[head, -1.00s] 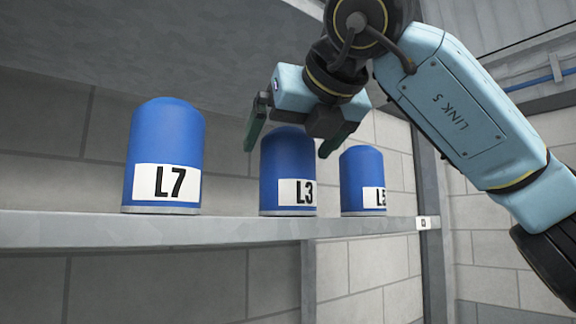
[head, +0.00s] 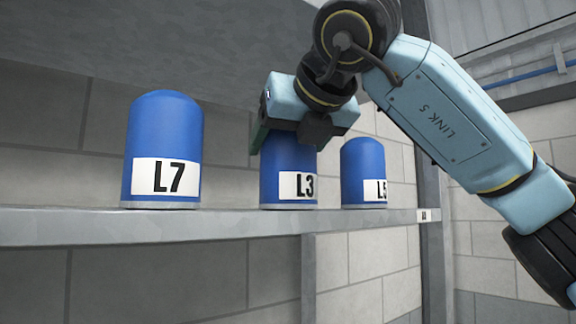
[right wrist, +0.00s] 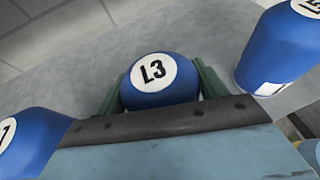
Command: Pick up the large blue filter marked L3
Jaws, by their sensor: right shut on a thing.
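The blue filter marked L3 (head: 285,178) stands upright on the shelf, between two other blue filters. My right gripper (head: 285,148) is over its top from above, with the fingers down along its sides and shut on it. In the right wrist view the L3 filter (right wrist: 158,76) shows its round white top label between the two green fingers (right wrist: 160,92). The gripper body hides the filter's top in the head view. My left gripper is not in view.
Blue filter L7 (head: 163,150) stands to the left on the grey shelf (head: 200,226). A smaller-looking blue filter (head: 362,172), its label partly cut off, stands close to the right. A shelf post (head: 432,165) is further right. A grey panel (head: 150,40) hangs above.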

